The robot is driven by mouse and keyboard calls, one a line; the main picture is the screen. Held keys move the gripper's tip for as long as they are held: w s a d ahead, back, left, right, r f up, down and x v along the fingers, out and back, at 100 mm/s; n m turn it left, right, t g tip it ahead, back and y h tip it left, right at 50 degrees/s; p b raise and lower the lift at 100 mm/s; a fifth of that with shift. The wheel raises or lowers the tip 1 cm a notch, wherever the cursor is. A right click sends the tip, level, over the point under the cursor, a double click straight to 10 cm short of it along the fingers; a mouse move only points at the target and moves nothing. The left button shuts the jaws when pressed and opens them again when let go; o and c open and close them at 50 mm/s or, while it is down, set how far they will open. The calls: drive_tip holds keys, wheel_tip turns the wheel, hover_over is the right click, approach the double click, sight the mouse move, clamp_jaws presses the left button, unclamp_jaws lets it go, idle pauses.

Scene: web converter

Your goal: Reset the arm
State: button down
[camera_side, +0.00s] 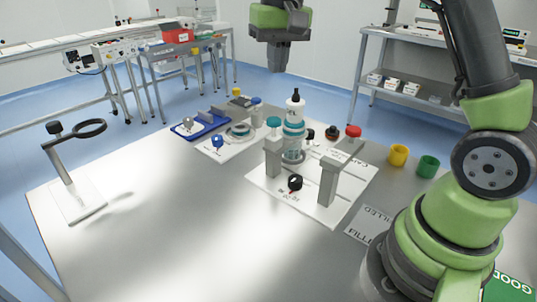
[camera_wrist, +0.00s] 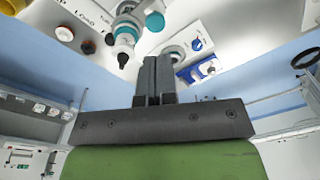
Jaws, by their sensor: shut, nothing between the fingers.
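My gripper (camera_side: 278,58) hangs high above the far part of the table in the side view, green with dark fingers pointing down. In the wrist view my gripper (camera_wrist: 153,62) shows its two fingers pressed together with nothing between them. My green arm base stands at the right of the table. Below the gripper and apart from it, a clear bottle with teal bands and a black tip (camera_side: 293,125) stands upright on a white labelled plate (camera_side: 262,178). The bottle also shows in the wrist view (camera_wrist: 126,32).
Grey posts (camera_side: 328,180) rise from the plate. A blue tray (camera_side: 200,125) lies at the far left of the table (camera_side: 150,240). A ring stand (camera_side: 72,170) stands at the left edge. Yellow (camera_side: 398,155) and green (camera_side: 428,166) cups sit near my base. The front left table is clear.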

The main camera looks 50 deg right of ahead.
drive_tip(key=s+a+r+n+t, duration=0.1)
drive_tip(key=s+a+r+t, duration=0.15)
drive_tip(key=s, duration=0.25)
drive_tip(key=s+a+r+t, duration=0.1)
drive_tip(key=s+a+r, duration=0.2)
drive_tip(key=s+r, duration=0.15)
drive_tip(key=s+a+f+t+y, duration=0.1)
drive_tip(key=s, duration=0.4)
drive_tip(key=s+a+f+t, duration=0.1)
drive_tip(key=s+t, duration=0.1)
drive_tip(key=s, duration=0.4)
drive_tip(key=shift+a+f+n+y, duration=0.3)
drive_tip(key=shift+a+f+y, duration=0.05)
drive_tip(key=shift+f+y, duration=0.05)
